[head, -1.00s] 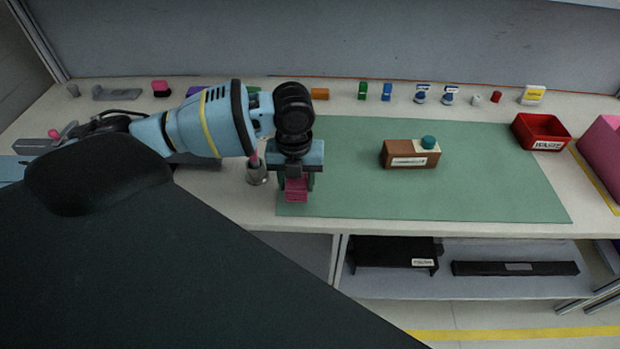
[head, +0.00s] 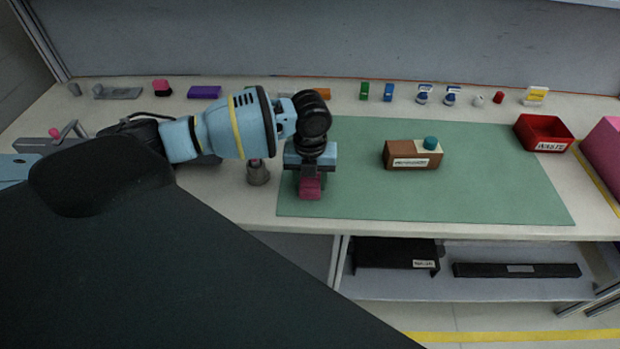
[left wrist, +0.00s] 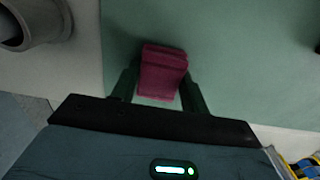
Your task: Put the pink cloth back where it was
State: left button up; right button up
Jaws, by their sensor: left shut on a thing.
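The pink cloth (head: 311,189) is a small folded block. My left gripper (head: 310,180) is shut on it above the left part of the green mat (head: 360,195), near the mat's front left corner. In the left wrist view the cloth (left wrist: 163,70) sits between the two dark fingers of my left gripper (left wrist: 162,88). Whether the cloth touches the mat is hard to tell. My right gripper is not in view.
A grey metal cup (head: 258,175) stands just left of the gripper. A brown block with a label (head: 405,160) sits mid-mat. A red waste bin (head: 543,134) is at the right. Several small items line the back edge. The mat's right part is clear.

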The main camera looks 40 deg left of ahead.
aim_at(310, 181)
pick_arm(q)
jog(key=shift+f, duration=0.15)
jog(key=o, duration=1)
jog(key=shift+c, duration=0.2)
notch_tip(310, 181, up, 12)
jog(key=shift+p, duration=0.35)
